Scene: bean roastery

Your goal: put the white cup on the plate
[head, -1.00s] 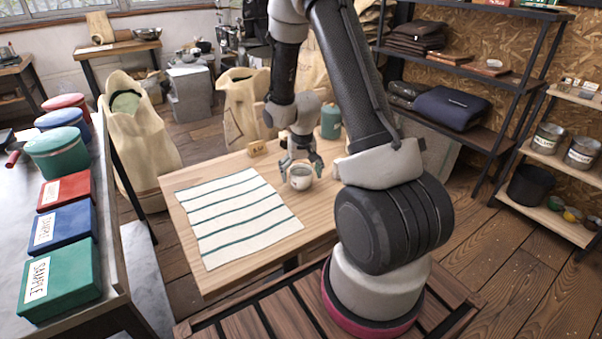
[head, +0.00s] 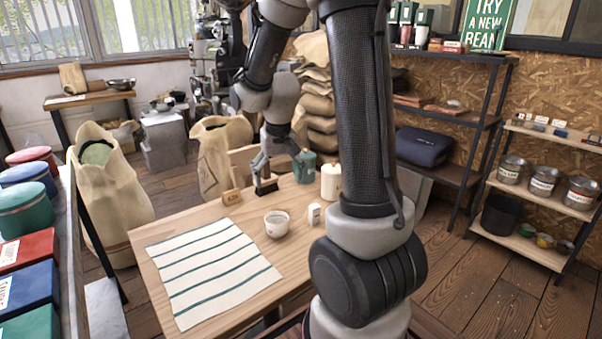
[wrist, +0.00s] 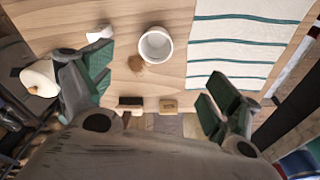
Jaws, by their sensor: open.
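The white cup (head: 277,223) stands upright on the wooden table, just right of the striped cloth. In the wrist view the cup (wrist: 156,45) is seen from above, and its inside looks empty. My gripper (head: 281,168) is behind the cup, towards the table's far edge, apart from it. In the wrist view my gripper (wrist: 160,84) is open, with its two green-padded fingers wide apart and nothing between them. The cup lies beyond the fingertips there. I cannot make out a plate in any view.
The striped cloth (head: 215,270) lies flat and bare. A small white shaker (head: 314,214) stands right of the cup, with a white cylinder (head: 331,182) behind. A wooden block (head: 231,196) sits near the far edge. A brown patch (wrist: 136,63) lies beside the cup.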

